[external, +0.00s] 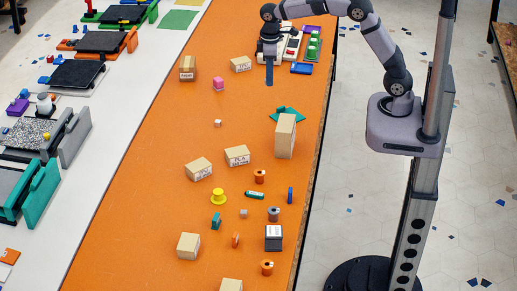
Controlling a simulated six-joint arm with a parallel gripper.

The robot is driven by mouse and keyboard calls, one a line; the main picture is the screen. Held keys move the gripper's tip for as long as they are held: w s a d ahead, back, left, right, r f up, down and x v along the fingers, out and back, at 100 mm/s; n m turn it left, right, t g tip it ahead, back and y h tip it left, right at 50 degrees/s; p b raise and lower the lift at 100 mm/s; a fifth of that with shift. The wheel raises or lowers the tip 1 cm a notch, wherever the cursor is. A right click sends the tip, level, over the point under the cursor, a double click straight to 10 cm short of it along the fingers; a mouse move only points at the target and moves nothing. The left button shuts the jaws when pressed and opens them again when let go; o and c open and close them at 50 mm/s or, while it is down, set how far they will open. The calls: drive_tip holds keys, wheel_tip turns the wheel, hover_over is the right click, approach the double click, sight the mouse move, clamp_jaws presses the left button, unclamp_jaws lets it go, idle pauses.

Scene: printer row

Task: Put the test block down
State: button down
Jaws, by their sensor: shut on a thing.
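My gripper (269,54) is at the top middle of the external view, pointing down over the orange table (140,180). A narrow slate-blue upright bar, the test block (269,74), hangs from its jaws. The jaws are shut on the block and cover its upper end. From this angle I cannot tell how far the block's lower end is from the table. The orange surface around the block's lower end looks bare.
A white tray-like unit (290,47) and a blue item (301,68) are right of the block. A tall carton (285,136) and green piece (287,113) stand nearer. Bare orange surface lies between.

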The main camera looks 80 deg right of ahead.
drive_tip(key=m, duration=0.1)
hover_over(288, 123)
wheel_tip(288, 123, down, 5)
drive_tip(key=shift+m, duration=0.4)
drive_tip(key=shift+f+p, duration=1.4)
drive_tip(key=shift+f, duration=3.65)
drive_tip(key=shift+f, duration=0.25)
drive_tip(key=c, duration=1.7)
unclamp_jaws()
drive_tip(key=shift+r, duration=0.1)
drive_tip(key=shift+o, duration=0.2)
wheel_tip(288, 123, up, 12)
drive_tip(key=b, duration=0.2)
drive_tip(key=s+a+f, duration=0.1)
drive_tip(key=s+f, duration=0.1)
drive_tip(key=s, duration=0.6)
drive_tip(key=s+a+f, duration=0.2)
drive_tip(key=s+f, duration=0.1)
drive_tip(key=s, duration=0.5)
drive_tip(key=shift+f, duration=0.3)
